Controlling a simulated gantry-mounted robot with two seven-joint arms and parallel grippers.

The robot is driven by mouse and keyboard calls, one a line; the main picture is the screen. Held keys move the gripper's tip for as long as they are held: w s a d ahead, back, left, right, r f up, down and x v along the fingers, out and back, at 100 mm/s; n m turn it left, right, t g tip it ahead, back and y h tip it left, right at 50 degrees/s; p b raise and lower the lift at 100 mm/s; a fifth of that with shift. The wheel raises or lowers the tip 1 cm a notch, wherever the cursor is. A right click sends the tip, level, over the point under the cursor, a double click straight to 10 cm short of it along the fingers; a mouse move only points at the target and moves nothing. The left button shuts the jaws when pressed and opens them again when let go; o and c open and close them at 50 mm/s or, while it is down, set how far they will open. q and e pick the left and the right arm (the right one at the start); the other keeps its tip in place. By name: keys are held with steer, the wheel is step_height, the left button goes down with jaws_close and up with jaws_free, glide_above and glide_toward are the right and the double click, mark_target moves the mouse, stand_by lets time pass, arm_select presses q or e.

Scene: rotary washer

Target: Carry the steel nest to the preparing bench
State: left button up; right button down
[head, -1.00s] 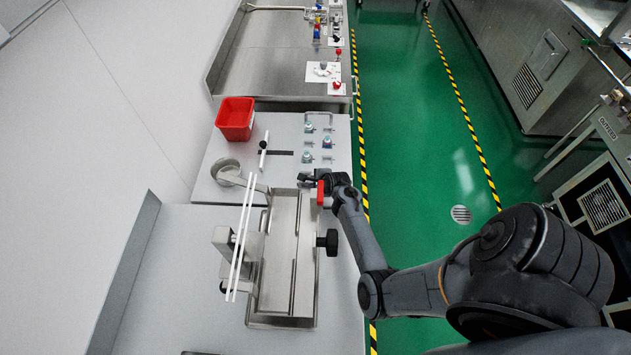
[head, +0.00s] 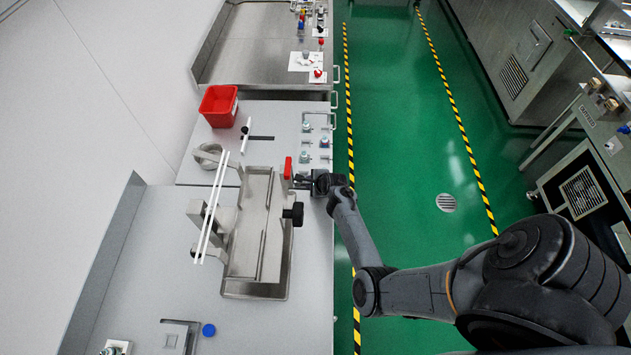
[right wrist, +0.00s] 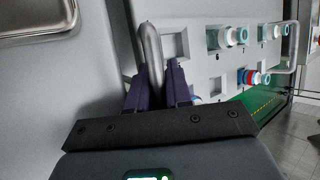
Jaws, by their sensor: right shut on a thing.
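The steel nest (head: 314,143) is a flat grey plate with square holes, teal-capped fittings and a loop handle at its far end. In the right wrist view the nest (right wrist: 205,72) spreads out ahead of my right gripper (right wrist: 153,75). That gripper is shut on a steel bar that looks like the nest's near handle. How high the nest is above the bench is unclear. My left gripper is out of view.
A metal tray fixture (head: 284,270) with two white rods lies close left of the gripper. A red bin (head: 217,106) stands farther back. A steel-topped bench (head: 262,55) with small items is beyond. Green floor (head: 390,160) lies open to the right.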

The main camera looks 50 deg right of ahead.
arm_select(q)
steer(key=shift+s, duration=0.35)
arm_select(e)
steer(key=shift+s, duration=0.4)
steer(key=shift+s+a, duration=0.1)
steer(key=shift+s, duration=0.05)
